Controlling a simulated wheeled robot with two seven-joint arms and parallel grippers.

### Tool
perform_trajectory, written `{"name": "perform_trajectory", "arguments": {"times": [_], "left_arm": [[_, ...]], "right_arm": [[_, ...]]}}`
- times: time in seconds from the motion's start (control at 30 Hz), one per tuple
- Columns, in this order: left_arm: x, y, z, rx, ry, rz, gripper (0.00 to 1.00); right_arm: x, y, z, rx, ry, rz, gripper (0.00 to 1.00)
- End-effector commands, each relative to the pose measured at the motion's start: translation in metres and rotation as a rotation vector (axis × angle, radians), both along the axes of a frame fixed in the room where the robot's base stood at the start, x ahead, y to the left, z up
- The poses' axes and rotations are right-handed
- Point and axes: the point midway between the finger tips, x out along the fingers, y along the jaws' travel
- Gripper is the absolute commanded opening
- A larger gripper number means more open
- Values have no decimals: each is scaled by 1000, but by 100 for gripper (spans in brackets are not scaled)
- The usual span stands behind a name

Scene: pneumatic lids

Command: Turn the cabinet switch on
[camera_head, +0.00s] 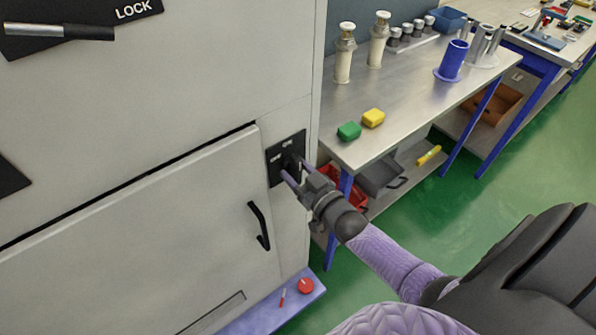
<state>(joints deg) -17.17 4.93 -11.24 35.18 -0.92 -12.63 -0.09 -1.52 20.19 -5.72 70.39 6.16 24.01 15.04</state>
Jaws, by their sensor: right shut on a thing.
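The light grey cabinet (140,245) fills the left of the head view. A small black switch plate (272,157) with an ON label sits on its front near the right edge. My right gripper (291,172) is at this plate, its two fingers shut on the switch knob. The fingers hide most of the knob, so I cannot tell which way it points. My left gripper is not in view.
A black door handle (259,226) sticks out left of the gripper. A red round part (306,286) lies on the cabinet's base ledge.

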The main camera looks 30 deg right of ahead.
Motion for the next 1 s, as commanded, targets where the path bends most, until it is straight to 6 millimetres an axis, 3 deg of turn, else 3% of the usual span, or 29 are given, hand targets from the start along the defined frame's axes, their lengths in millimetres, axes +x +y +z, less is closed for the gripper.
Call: {"name": "perform_trajectory", "arguments": {"times": [0.13, 0.17, 0.2, 0.53, 0.8, 1.0], "left_arm": [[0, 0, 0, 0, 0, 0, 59], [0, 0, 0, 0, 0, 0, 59], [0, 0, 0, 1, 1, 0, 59], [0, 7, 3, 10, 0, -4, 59], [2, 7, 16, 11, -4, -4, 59], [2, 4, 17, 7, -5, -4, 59]], "right_arm": [[0, 0, -1, 2, 3, 0, 0], [0, 0, -1, 2, 2, 0, 61], [0, 0, -1, 2, 2, 0, 65], [-10, 0, 0, 1, 3, 0, 65], [-71, -5, 0, 0, 5, 0, 65], [-97, -8, 0, 1, 3, -1, 65]]}}
